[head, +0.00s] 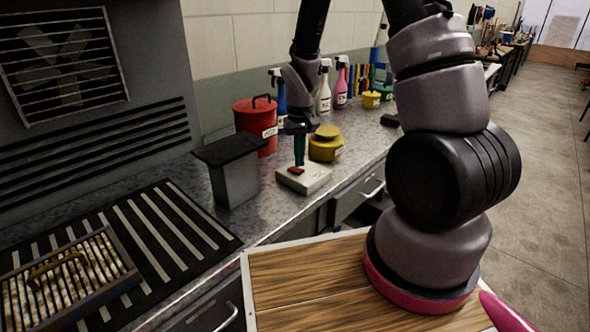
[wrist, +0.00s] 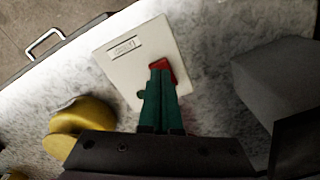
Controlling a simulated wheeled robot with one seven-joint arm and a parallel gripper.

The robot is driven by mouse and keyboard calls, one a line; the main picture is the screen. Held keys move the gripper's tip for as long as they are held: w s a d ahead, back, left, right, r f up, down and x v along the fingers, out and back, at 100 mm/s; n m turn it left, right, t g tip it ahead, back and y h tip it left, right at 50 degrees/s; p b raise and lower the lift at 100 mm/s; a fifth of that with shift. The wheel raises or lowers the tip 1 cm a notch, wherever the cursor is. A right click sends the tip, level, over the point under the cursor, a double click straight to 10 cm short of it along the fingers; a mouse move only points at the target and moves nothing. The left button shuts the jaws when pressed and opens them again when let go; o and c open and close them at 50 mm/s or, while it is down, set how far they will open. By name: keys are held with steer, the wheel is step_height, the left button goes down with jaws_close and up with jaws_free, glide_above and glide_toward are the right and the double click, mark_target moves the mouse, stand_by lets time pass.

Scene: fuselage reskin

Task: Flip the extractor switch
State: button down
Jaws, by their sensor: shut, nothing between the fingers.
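The extractor switch is a pale box (head: 312,179) with a red rocker (head: 296,170), lying on the grey counter. In the wrist view the pale plate (wrist: 113,60) carries a small label, and the red rocker (wrist: 165,70) shows just beyond the fingertips. My gripper (head: 299,163) points down over the box, its green fingers shut with nothing between them. In the wrist view my gripper (wrist: 160,68) overlaps the near part of the rocker. I cannot tell whether the tips touch it. The extractor (head: 70,60), a grey housing with a fan grille, stands at the left.
A dark-topped grey post (head: 235,182) stands left of the switch, with a red canister (head: 256,122) behind it. A yellow pot (head: 325,149) is close behind my gripper. Spray bottles (head: 323,95) line the wall. A slatted grate (head: 150,240) lies at the left front.

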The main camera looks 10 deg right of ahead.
steer(key=shift+f, duration=0.8)
steer(key=shift+r, duration=3.5)
step_height(320, 180, up, 9)
steer(key=m+t, duration=0.1)
steer(key=t, duration=0.1)
glide_above(299, 170)
steer(key=s+d, duration=0.2)
steer(key=s+d+r+m+t+y, duration=0.15)
steer(key=s+r, duration=0.25)
steer(key=r, duration=0.5)
steer(key=s+d+r+m+t, duration=0.2)
steer(key=s+r+t, duration=0.1)
steer(key=s+r, duration=0.7)
steer(key=shift+s+d+t, duration=0.2)
steer(key=shift+s+t, duration=0.15)
steer(key=shift+s, duration=0.3)
steer(key=shift+m+y, duration=0.25)
